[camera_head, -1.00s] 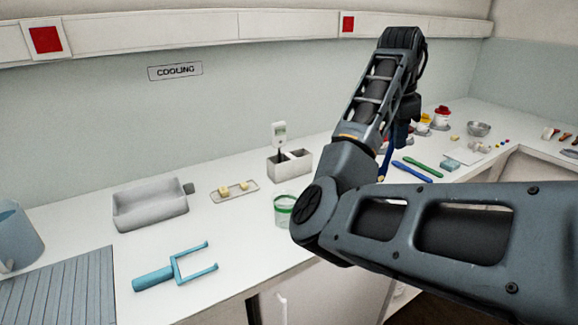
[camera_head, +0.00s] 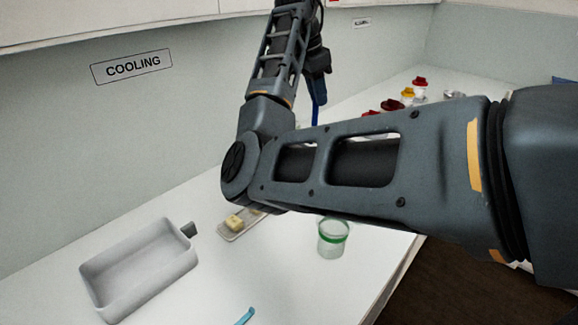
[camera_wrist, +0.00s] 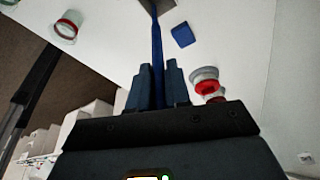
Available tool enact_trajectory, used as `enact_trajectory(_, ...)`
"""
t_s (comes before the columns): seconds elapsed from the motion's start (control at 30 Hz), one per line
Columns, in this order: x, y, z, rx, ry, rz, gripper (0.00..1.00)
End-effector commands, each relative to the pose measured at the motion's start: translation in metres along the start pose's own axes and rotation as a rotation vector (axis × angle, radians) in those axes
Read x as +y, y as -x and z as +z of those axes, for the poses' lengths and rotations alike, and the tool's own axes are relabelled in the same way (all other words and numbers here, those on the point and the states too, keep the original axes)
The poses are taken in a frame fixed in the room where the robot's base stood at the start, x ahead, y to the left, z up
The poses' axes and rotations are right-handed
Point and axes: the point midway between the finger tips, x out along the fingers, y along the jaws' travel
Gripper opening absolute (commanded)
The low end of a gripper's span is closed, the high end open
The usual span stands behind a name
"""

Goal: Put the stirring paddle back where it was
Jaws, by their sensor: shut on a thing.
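My gripper (camera_wrist: 158,72) is shut on a slim dark-blue handle, which I take to be the stirring paddle (camera_wrist: 157,45). The handle stretches away from the fingers to a grey end at the top edge of the wrist view, cut off there. In the head view, the blue handle (camera_head: 316,88) hangs below my gripper (camera_head: 319,62), above the counter. My arm hides much of the counter behind it. I cannot tell from these frames where the paddle was before.
A grey-white trough (camera_head: 140,272), a small tray (camera_head: 232,235) with a yellow block, and a green-banded cup (camera_head: 333,238) stand on the counter. A light-blue tool (camera_head: 245,317) shows at the bottom edge. Red-capped containers (camera_head: 419,83) stand farther back. A blue block (camera_wrist: 183,35) lies near the paddle.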

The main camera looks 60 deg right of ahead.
Motion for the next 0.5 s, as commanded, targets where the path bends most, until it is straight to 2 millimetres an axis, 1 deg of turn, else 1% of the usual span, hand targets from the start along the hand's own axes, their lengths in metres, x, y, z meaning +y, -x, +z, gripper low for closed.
enact_trajectory(0.07,0.000,-0.004,0.001,0.002,0.001,0.004,0.00)
enact_trajectory(0.13,0.001,-0.012,0.003,0.004,0.002,0.007,0.00)
enact_trajectory(0.33,0.001,-0.045,0.014,0.002,0.004,0.007,0.00)
enact_trajectory(0.5,0.000,-0.060,0.019,0.002,0.002,0.004,0.00)
